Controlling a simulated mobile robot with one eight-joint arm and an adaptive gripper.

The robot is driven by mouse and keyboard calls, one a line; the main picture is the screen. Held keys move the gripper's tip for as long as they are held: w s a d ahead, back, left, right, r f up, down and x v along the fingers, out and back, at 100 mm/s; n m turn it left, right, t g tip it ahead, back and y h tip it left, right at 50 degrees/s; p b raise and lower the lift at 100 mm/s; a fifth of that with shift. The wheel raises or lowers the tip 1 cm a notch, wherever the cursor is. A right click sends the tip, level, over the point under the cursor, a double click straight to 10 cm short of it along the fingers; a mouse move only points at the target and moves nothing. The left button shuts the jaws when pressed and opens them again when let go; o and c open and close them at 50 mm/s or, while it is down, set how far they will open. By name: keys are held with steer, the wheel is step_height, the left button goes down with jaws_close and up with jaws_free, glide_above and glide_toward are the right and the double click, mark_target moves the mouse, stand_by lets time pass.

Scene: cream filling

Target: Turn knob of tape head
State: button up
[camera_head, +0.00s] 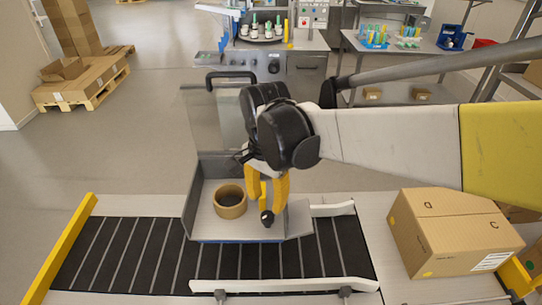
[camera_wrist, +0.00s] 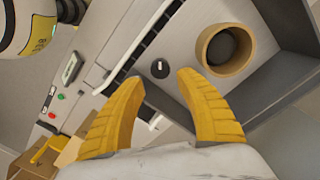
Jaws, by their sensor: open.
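The tape head is a grey, open-topped metal housing (camera_head: 200,222) that stands over the conveyor. A brown tape roll (camera_head: 230,203) sits in it at the left. The small black knob (camera_head: 267,218) is on the same plate, right of the roll. In the wrist view the knob (camera_wrist: 160,68) is a round dark cap with a light mark, and the roll (camera_wrist: 226,50) is to its right. My gripper (camera_head: 267,200) points down at the knob. Its yellow fingers (camera_wrist: 160,76) are apart, with the knob showing between and just past the tips. I cannot tell whether they touch it.
The black roller conveyor (camera_head: 120,255) runs beneath the tape head, with a white guide rail (camera_head: 285,285) in front. A cardboard box (camera_head: 440,230) stands at the right. A workbench (camera_head: 275,65) with bottles is behind; a transparent panel rises behind the housing.

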mark_target(267, 215)
steer(key=n, duration=0.2)
steer(key=r+n, duration=0.1)
steer(key=n, duration=0.3)
steer(key=shift+r, duration=0.25)
steer(key=n, duration=0.3)
steer(key=shift+r+n, duration=0.3)
steer(key=shift+r, duration=0.1)
steer(key=n, duration=0.2)
steer(key=r+n, duration=0.1)
steer(key=n, duration=0.5)
steer(key=shift+r, duration=0.2)
steer(key=shift+n, duration=0.3)
step_height(267, 215, down, 11)
steer(key=shift+r+b, duration=0.2)
steer(key=shift+b, duration=0.95)
jaws_close()
